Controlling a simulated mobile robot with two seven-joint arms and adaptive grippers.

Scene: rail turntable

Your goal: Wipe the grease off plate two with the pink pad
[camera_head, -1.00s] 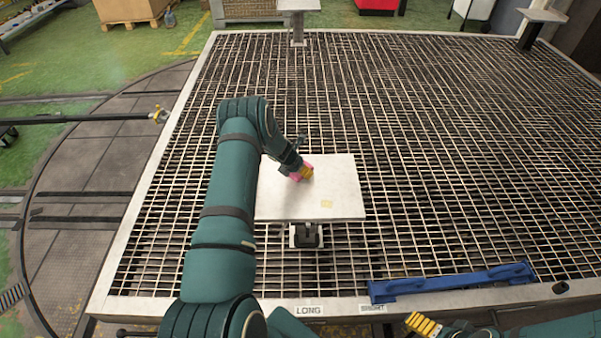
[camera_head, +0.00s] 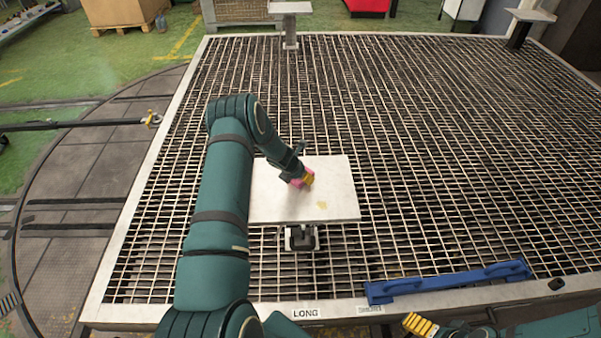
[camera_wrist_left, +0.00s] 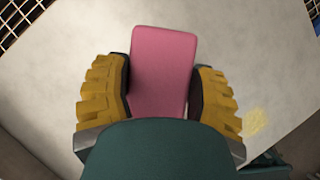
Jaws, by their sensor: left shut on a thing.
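A pale square plate (camera_head: 275,205) stands on a short post above the grating, in front of me. A small yellowish grease patch (camera_head: 322,204) lies on its near right part; it also shows in the left wrist view (camera_wrist_left: 254,122), right of the fingers. My left gripper (camera_head: 302,180) is shut on the pink pad (camera_wrist_left: 162,70), one yellow finger on each side. The pad is over the plate, up and left of the patch; I cannot tell whether it touches the plate. My right gripper (camera_head: 420,325) shows only partly at the bottom edge.
Two other pale plates on posts stand at the far edge, one at the middle (camera_head: 290,7) and one at the right (camera_head: 531,15). The grating between is clear.

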